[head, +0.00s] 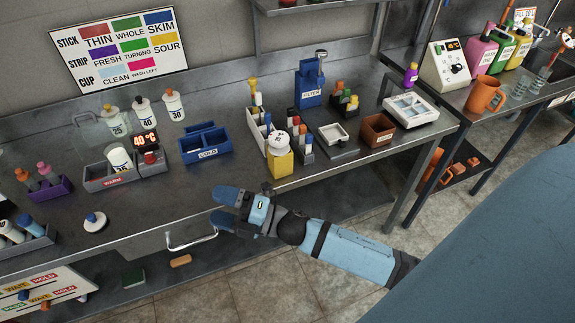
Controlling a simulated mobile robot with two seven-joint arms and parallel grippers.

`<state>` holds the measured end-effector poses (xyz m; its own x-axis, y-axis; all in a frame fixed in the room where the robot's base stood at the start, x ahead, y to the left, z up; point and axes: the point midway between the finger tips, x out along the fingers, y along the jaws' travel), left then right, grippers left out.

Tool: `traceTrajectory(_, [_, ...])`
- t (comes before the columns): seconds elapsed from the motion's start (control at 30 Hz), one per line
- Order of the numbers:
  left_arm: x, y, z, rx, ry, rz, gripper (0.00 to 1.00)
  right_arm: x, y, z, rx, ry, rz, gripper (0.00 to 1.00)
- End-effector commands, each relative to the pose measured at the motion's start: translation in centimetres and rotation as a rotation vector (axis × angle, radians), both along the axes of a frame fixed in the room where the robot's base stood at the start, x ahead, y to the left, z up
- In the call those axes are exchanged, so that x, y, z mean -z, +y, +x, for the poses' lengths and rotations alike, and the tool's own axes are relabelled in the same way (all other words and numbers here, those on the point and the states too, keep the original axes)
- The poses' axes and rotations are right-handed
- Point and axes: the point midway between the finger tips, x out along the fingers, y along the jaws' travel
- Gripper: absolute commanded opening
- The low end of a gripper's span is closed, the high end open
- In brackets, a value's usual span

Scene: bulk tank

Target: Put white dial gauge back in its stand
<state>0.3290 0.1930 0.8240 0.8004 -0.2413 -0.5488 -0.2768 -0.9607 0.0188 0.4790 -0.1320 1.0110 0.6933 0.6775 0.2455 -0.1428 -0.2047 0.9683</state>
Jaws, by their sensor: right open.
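The white dial gauge (278,141) shows as a round white face with dark marks. It is at the top of a yellow block-shaped stand (281,165) near the table's front edge. I cannot tell from here whether it is fully seated. My right gripper (222,207) is open and empty, with its blue fingers pointing left. It is in front of the table's front edge, below and left of the yellow stand, and apart from it. My left gripper is not in view.
A blue COLD bin (207,147) stands left of the stand. Colored-capped bottles and a small tray (335,132) stand behind and right. A white disc with a blue knob (95,222) lies at left.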

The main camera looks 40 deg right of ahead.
Motion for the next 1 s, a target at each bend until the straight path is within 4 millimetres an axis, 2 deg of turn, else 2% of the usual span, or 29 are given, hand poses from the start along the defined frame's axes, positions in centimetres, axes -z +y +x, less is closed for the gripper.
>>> traceTrajectory(0.03, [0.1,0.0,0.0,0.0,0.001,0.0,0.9,2.7,-1.2,-1.3,0.093,0.223,0.158,0.9])
traceTrajectory(0.1, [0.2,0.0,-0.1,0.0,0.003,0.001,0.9,6.5,-3.0,-3.1,0.218,0.519,0.373,0.9])
traceTrajectory(0.2, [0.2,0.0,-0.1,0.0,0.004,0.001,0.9,11.7,-4.9,-6.9,0.378,0.883,0.645,0.9])
traceTrajectory(0.3, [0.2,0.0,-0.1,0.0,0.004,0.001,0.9,15.6,-5.8,-10.9,0.504,1.147,0.846,0.9])
traceTrajectory(0.4, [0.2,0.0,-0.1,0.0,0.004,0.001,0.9,17.8,-6.1,-13.7,0.584,1.307,0.973,0.9])
traceTrajectory(0.53, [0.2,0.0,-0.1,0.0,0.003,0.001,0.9,18.8,-6.2,-15.1,0.623,1.385,1.037,0.9])
traceTrajectory(0.77, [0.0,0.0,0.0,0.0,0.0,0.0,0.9,18.8,-6.2,-15.1,0.623,1.387,1.036,0.9])
traceTrajectory(0.87, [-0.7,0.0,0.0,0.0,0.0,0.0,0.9,18.1,-6.2,-15.1,0.623,1.386,1.034,0.9])
traceTrajectory(1.0, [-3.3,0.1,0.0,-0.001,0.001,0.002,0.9,15.5,-6.3,-15.1,0.625,1.382,1.035,0.9])
